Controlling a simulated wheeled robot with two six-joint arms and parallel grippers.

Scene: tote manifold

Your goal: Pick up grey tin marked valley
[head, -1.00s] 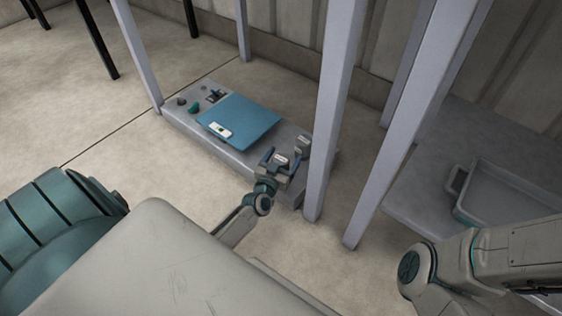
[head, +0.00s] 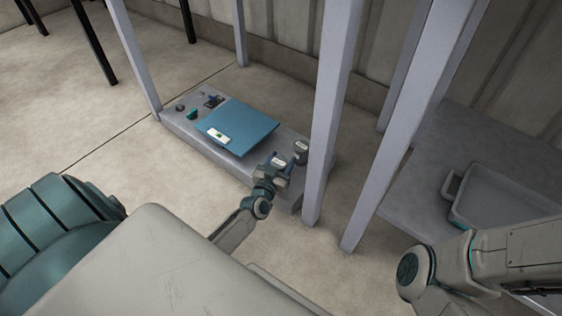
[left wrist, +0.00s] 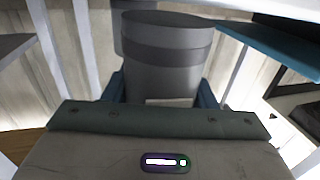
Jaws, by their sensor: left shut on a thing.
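A grey tin (head: 279,159) with a pale label is held between the fingers of my left gripper (head: 276,168), at the right end of the low grey shelf (head: 190,137). In the left wrist view the held tin (left wrist: 161,65) is a grey cylinder with a darker band, upright between the fingers. A second grey tin (head: 301,147) with a pale label stands just beyond it, to the right. The writing on both labels is too small to read. My right gripper is out of view.
A blue panel (head: 245,122) with a white label lies on the shelf left of the tins. Small dark and green items lie at the shelf's left end. Grey posts (head: 327,130) rise close right of the tins. A grey tray (head: 490,200) sits at far right.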

